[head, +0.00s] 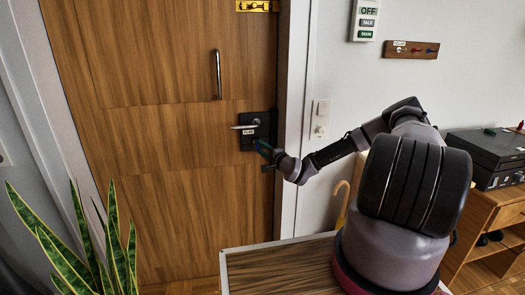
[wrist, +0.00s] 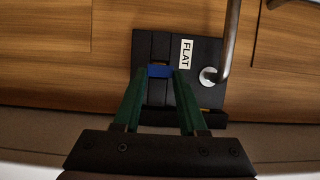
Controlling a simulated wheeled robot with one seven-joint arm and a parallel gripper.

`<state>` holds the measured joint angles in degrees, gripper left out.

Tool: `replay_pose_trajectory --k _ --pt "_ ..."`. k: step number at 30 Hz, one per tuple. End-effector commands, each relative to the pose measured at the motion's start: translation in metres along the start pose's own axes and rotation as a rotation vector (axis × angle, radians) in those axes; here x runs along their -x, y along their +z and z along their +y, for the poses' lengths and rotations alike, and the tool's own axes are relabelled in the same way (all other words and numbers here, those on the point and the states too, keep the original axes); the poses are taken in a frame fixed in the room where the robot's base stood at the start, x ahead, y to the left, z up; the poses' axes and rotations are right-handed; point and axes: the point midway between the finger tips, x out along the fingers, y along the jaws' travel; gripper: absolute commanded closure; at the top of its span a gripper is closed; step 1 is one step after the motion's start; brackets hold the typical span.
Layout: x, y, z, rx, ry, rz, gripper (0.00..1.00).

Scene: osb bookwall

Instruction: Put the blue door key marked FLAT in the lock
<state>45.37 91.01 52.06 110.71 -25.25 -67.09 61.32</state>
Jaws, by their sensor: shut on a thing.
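The blue key (wrist: 160,71) shows as a small blue piece between the green fingertips of my gripper (wrist: 160,75) in the wrist view. My gripper is shut on it; any marking on the key is not readable. The black lock plate (wrist: 205,50) with a white FLAT label (wrist: 186,53) lies right behind the key. I cannot tell whether the key's tip is in the lock or just in front of it; the keyhole is hidden. In the head view my gripper (head: 263,149) is at the lower part of the lock plate (head: 262,121) on the wooden door (head: 180,140).
A lever handle (wrist: 231,40) sticks out beside the FLAT label. A vertical pull bar (head: 217,75) and a brass bolt (head: 257,6) are higher on the door. A wall key rack (head: 397,54), a plant (head: 85,245) and a wooden tabletop (head: 285,270) stand around.

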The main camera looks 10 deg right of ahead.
Motion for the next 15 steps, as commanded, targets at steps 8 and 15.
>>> replay_pose_trajectory --k 8,15 --pt "-0.0036 -0.0015 0.0 0.0 0.0 0.0 0.24" --pt "-0.0034 -0.0014 0.0001 0.0 0.0 0.0 0.24"
